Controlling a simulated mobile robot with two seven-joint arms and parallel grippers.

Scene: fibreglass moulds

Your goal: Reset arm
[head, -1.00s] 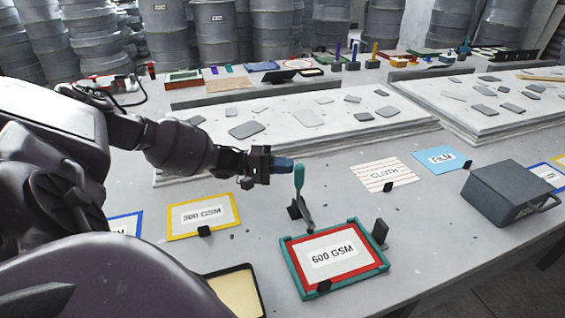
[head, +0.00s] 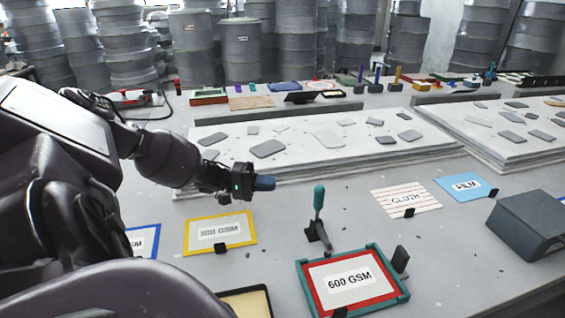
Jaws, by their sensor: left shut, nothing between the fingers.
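My left gripper (head: 264,183) is shut with nothing in it. It hangs above the grey table, between the yellow-framed 300 GSM card (head: 220,214) and a teal-handled toggle clamp (head: 318,202). The clamp sits at the back edge of a teal frame (head: 303,276) around the red-bordered 600 GSM card (head: 349,281). My right gripper is not in view.
White slabs with grey patches (head: 330,158) lie behind. CLOTH (head: 407,200) and FILM (head: 467,188) cards and a dark grey box (head: 527,222) are on the right. A yellowish tray (head: 248,304) is at the front. Drums (head: 240,52) stand at the back.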

